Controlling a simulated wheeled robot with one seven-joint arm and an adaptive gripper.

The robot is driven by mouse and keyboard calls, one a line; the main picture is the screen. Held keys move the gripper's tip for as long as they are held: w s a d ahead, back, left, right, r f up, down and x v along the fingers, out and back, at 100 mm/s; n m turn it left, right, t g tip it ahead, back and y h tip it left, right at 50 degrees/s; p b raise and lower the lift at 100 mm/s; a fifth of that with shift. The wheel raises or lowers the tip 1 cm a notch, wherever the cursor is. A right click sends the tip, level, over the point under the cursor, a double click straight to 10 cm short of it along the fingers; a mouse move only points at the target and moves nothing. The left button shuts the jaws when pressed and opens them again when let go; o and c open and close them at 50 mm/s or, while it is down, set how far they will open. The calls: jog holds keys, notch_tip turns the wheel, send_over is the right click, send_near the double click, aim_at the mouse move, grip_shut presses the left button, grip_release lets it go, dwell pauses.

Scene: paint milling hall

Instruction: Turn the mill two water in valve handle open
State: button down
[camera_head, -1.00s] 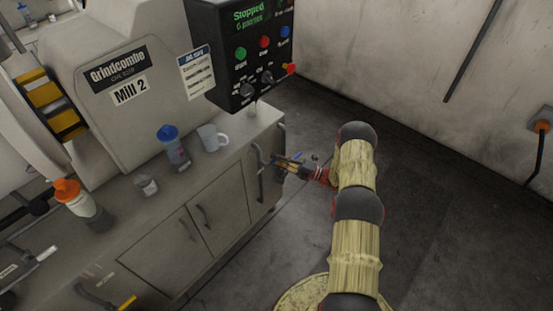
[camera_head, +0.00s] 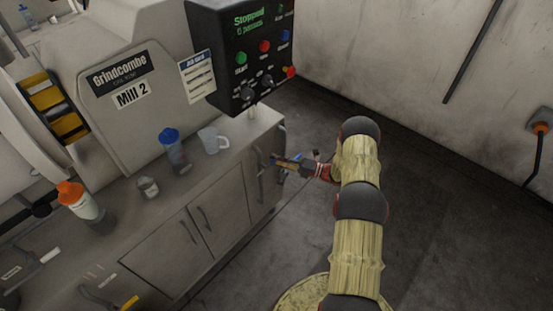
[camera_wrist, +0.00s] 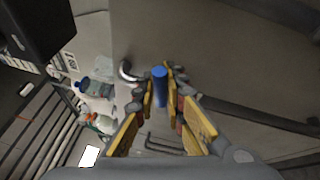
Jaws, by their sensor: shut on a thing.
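The mill, labelled Mill 2 (camera_head: 131,95), stands at the left in the head view. Its blue valve handle (camera_wrist: 159,78) shows in the wrist view as a short blue bar between the fingers. My gripper (camera_wrist: 165,90) is shut on this blue handle, with one yellow-padded finger on either side. In the head view my gripper (camera_head: 280,160) is at the right end of the mill's cabinet (camera_head: 215,205), beside a grey pipe. The valve body and the handle's far end are hard to make out.
A control box (camera_head: 245,60) reading "Stopped" hangs above the cabinet end. The floor (camera_head: 440,210) to the right is clear.

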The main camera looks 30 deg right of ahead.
aim_at(270, 164)
jog(key=r+n+p, duration=0.1)
jog(key=r+n+g+h+p, duration=0.1)
jog(key=n, duration=0.1)
jog(key=shift+s+a+r+n, duration=0.1)
jog(key=shift+a+r+n, duration=0.1)
jog(key=shift+a+n, duration=0.15)
jog(key=n+h+p, duration=0.1)
jog(key=a+r+n+g+h+p, duration=0.1)
jog(key=n+p, duration=0.1)
jog(key=shift+s+a+r+n, duration=0.25)
jog(key=shift+s+a+r, duration=0.05)
jog(key=shift+s+a+r+n+h+p, duration=0.2)
jog(key=shift+a+n+h, duration=0.25)
jog(key=shift+n, duration=0.15)
jog(key=shift+s+a+r+n+h+p, duration=0.1)
jog(key=shift+a+n+h+p, duration=0.1)
jog(key=shift+a+n+h, duration=0.3)
jog(key=shift+s+a+n+h, duration=0.35)
jog(key=shift+a+n+h, duration=0.4)
jog(key=shift+n, duration=0.45)
jog(key=c, duration=1.8)
grip_release()
jog(key=v, duration=1.2)
